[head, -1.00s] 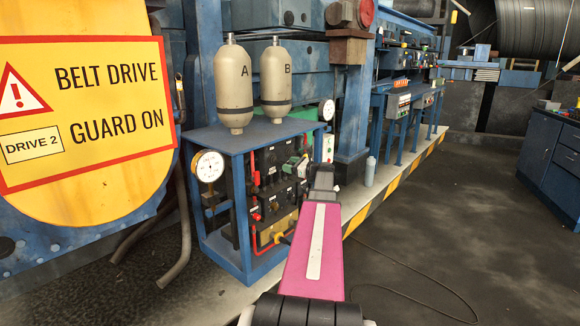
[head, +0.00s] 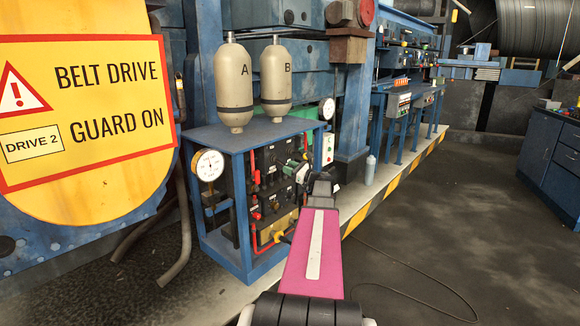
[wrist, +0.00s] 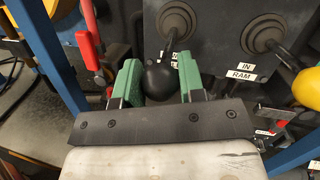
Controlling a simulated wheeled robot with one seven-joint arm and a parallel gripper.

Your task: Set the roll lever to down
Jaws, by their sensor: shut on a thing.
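The lever with a black ball knob (wrist: 160,80) stands out from a dark panel in the wrist view. In the head view my gripper (head: 294,167) is at the right side of the valve panel (head: 268,180), where the knob is hidden.
A lever with a yellow knob (wrist: 307,87), labelled IN RAM, is close on the right. A red handle (wrist: 88,48) is on the left. Blue frame posts (wrist: 48,55) flank the panel. Two tanks (head: 234,88) stand above it. Open floor (head: 450,220) lies to the right.

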